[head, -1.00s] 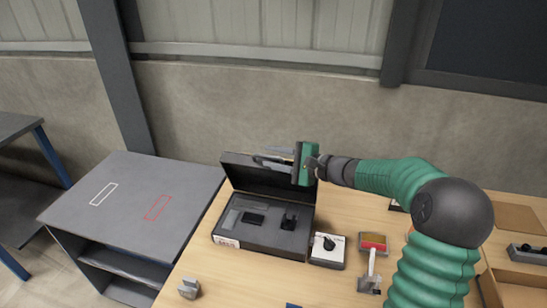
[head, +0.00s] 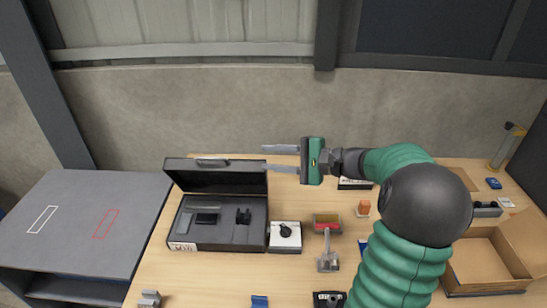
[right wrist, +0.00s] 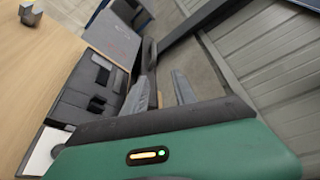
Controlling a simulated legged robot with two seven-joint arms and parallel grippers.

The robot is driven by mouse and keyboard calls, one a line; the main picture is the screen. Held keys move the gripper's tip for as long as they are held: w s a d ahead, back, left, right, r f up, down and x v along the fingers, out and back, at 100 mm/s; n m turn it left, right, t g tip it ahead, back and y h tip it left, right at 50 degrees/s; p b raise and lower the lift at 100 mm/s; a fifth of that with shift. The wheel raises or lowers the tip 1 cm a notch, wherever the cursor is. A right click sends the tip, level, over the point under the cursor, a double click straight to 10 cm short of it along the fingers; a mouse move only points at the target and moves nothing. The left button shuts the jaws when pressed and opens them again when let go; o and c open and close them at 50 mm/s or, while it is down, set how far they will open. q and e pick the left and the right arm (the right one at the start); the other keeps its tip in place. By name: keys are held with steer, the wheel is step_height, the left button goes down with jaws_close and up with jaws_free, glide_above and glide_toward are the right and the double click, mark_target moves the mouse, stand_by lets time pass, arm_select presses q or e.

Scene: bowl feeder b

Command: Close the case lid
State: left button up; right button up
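The dark case (head: 255,237) lies on the wooden table with its lid (head: 215,179) standing up at the back, open. A handle (head: 212,162) shows on the lid's top edge. Small dark parts (head: 243,216) sit in the grey insert. My right gripper (head: 266,158) is open and empty, its two fingers apart and pointing left, by the lid's upper right corner. Whether a finger touches the lid is unclear. In the right wrist view the open fingers (right wrist: 165,88) show beside the case (right wrist: 88,92). My left gripper is out of view.
A white box with a black part (head: 285,237) stands just right of the case. A red-topped holder (head: 327,222) and an open cardboard box (head: 487,262) are farther right. A grey side table (head: 85,225) is at left, and a wall is behind.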

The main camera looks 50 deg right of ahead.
steer(key=shift+s, duration=0.15)
steer(key=shift+a+r, duration=0.1)
steer(key=shift+r, duration=0.05)
steer(key=shift+c, duration=1.2)
steer(key=w+a+g+p, duration=0.1)
steer(key=p, duration=0.1)
steer(key=a+r+n+g+y+p, duration=0.1)
steer(key=a+p, duration=0.1)
steer(key=w+a+n+g+y+p, duration=0.1)
steer(key=a+g+p, duration=0.1)
steer(key=shift+w+a+r+p, duration=0.15)
steer(key=shift+w+r+p, duration=0.2)
steer(key=shift+p, duration=0.05)
jaws_close()
steer(key=w+a+r+n+g+h+p, duration=0.75)
steer(key=w+g+h+p, duration=0.2)
steer(key=p, duration=0.95)
steer(key=a+p+x, duration=0.1)
steer(key=x, duration=0.5)
steer(key=s+a+p+x, duration=0.1)
steer(key=p+x, duration=0.1)
steer(key=x, duration=0.4)
steer(key=shift+s+f+y+p, duration=0.35)
steer(key=shift+s+f, duration=0.2)
steer(key=shift+f, duration=0.1)
